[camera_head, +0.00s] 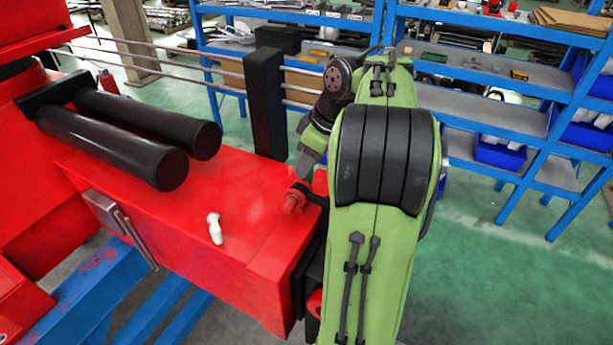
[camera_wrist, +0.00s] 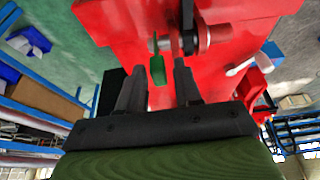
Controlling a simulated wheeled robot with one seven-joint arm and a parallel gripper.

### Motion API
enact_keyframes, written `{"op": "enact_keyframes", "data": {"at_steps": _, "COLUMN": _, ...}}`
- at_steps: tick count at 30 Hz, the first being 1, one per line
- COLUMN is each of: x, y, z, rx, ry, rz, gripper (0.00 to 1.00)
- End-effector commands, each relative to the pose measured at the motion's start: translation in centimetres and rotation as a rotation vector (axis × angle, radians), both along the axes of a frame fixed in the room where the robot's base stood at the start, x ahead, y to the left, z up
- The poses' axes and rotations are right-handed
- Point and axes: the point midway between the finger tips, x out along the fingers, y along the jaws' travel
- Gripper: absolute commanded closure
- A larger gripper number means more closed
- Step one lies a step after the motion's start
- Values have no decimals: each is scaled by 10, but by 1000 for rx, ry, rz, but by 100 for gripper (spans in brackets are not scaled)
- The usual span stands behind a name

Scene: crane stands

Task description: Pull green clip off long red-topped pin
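My gripper (camera_wrist: 157,72) is open. Its two dark fingers are apart, and the clip shows between and just beyond their tips; I cannot tell whether they touch it. In the head view, my gripper (camera_head: 306,180) is above the red-topped pin (camera_head: 293,200) at the red beam's end. The clip cannot be made out there.
Blue shelving (camera_head: 520,150) stands at the back right, with green floor in front.

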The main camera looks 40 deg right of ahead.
Motion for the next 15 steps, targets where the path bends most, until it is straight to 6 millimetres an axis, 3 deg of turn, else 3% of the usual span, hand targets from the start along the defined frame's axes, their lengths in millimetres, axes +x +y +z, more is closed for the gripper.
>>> {"op": "enact_keyframes", "data": {"at_steps": 4, "x": 0, "y": 0, "z": 2, "rx": 0, "ry": 0, "rz": 0, "gripper": 66}}
{"op": "enact_keyframes", "data": {"at_steps": 11, "x": 0, "y": 0, "z": 2, "rx": 0, "ry": 0, "rz": -1, "gripper": 100}}
{"op": "enact_keyframes", "data": {"at_steps": 15, "x": 0, "y": 0, "z": 2, "rx": 0, "ry": 0, "rz": 0, "gripper": 100}}
